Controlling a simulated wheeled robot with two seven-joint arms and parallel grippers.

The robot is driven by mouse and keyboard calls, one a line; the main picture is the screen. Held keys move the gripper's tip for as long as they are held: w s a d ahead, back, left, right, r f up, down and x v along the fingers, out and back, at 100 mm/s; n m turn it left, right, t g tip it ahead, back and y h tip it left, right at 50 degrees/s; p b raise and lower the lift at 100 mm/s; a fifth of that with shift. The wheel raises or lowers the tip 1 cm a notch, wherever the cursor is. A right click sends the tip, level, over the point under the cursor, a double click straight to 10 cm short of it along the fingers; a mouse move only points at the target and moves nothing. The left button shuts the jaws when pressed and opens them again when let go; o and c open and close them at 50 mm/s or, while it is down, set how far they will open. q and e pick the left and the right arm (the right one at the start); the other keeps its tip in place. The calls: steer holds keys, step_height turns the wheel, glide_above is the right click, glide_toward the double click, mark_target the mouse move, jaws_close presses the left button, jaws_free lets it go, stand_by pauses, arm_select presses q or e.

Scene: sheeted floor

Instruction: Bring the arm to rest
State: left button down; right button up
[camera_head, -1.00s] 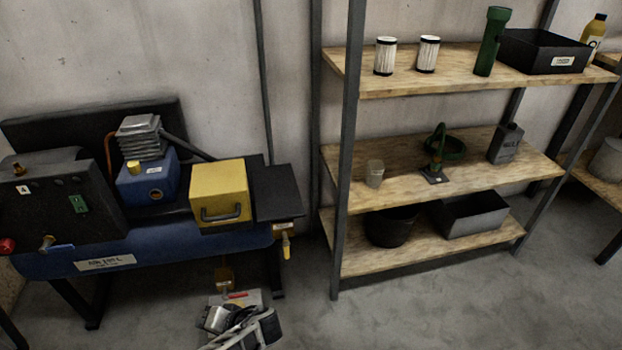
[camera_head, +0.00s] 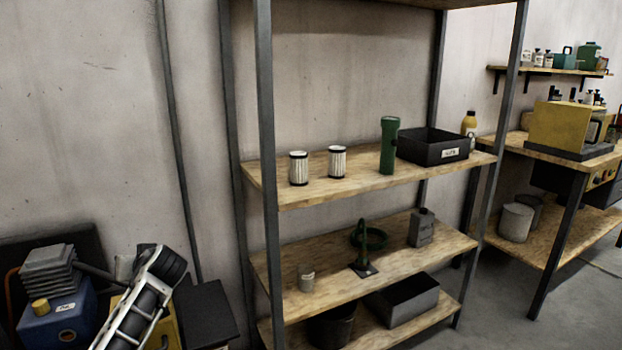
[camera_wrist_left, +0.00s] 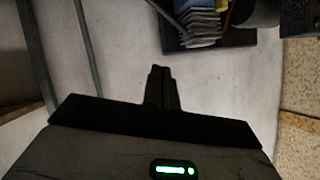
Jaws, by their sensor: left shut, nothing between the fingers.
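My left arm (camera_head: 146,302) reaches up from the bottom left of the head view, in front of the yellow box and the bench. I cannot make out its fingers there. In the left wrist view my left gripper (camera_wrist_left: 161,72) shows as two dark fingers pressed together, with nothing between them. The pale wall or floor surface lies behind the fingertips, and they touch nothing that I can see. My right arm and gripper are in neither view.
A wooden shelf rack (camera_head: 360,178) with filters, a green flashlight (camera_head: 389,146) and a black bin (camera_head: 432,150) stands right of the arm. A blue machine (camera_head: 58,318) and a yellow box (camera_head: 165,335) are close by the arm. A workbench (camera_head: 550,148) stands far right.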

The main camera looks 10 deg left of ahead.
arm_select(q)
steer(key=w+d+r+m+t+h, duration=0.6)
steer(key=w+d+m+t+h, duration=0.35)
steer(key=d, duration=0.25)
steer(key=s+d+f+g+h, duration=0.1)
steer(key=s+d+f, duration=0.5)
steer(key=s+f, duration=0.25)
steer(key=s+d+f+g+h, duration=0.2)
steer(key=s+d+f, duration=0.5)
steer(key=s+f, duration=0.15)
steer(key=s+d+f+g+h, duration=0.1)
steer(key=s+d, duration=0.3)
steer(key=s, duration=0.6)
steer(key=s+d+f+g+h, duration=0.1)
steer(key=s+d+f, duration=0.2)
steer(key=s, duration=0.7)
steer(key=shift+s+d+f, duration=0.2)
steer(key=shift+d+f, duration=0.2)
steer(key=shift+d, duration=0.15)
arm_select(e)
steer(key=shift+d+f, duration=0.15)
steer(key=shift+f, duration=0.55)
arm_select(q)
steer(key=shift+g, duration=0.25)
